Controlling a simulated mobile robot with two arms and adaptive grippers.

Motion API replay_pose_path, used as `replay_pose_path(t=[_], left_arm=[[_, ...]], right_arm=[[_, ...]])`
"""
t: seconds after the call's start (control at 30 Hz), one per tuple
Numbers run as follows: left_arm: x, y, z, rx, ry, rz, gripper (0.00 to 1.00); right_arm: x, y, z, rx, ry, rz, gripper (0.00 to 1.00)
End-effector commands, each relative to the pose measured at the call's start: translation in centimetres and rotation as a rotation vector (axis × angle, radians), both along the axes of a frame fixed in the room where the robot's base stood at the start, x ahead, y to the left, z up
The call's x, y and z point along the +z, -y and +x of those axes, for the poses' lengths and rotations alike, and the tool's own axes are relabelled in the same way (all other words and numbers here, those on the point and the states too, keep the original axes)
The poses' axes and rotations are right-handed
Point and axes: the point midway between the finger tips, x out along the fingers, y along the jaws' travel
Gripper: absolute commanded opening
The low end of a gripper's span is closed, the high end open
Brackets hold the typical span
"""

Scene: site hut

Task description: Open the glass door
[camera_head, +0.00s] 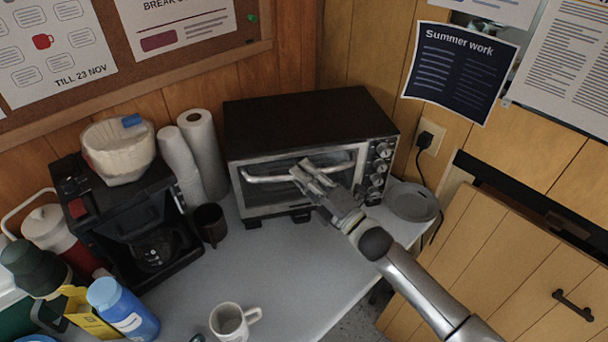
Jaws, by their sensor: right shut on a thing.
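A black toaster oven (310,120) stands at the back of the table in the corner. Its glass door (270,197) is at the front, upright and closed as far as I can see. A pale bar handle (265,179) runs across the top of the door. My right gripper (305,175) is shut on the handle, right of its middle. The gripper and wrist hide part of the handle and the right part of the glass. My left gripper is not in view.
A white mug (232,322) stands near the front of the table. A dark cup (210,224), paper rolls (204,150) and a coffee maker (140,230) stand left of the oven. Grey plates (412,201) lie at its right. The table (290,275) before the door is clear.

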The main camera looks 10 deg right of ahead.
Motion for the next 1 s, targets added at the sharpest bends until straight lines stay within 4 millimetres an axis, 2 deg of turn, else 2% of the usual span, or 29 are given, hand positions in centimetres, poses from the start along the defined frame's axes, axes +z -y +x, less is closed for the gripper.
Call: replay_pose_path(t=[0.03, 0.4, 0.8, 1.0], left_arm=[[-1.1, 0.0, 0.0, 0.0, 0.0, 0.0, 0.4], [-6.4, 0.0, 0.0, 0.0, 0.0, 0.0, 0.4], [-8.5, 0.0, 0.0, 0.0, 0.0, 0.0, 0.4], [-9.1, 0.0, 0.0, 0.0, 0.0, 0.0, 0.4]], right_arm=[[-0.8, 0.1, -0.3, -0.001, 0.015, 0.002, 0.0], [-2.2, 0.5, -3.5, -0.004, 0.2, 0.024, 0.0], [-4.2, 1.0, -7.3, -0.003, 0.207, 0.022, 0.0], [-5.2, 1.1, -8.5, -0.004, 0.209, 0.021, 0.0]])
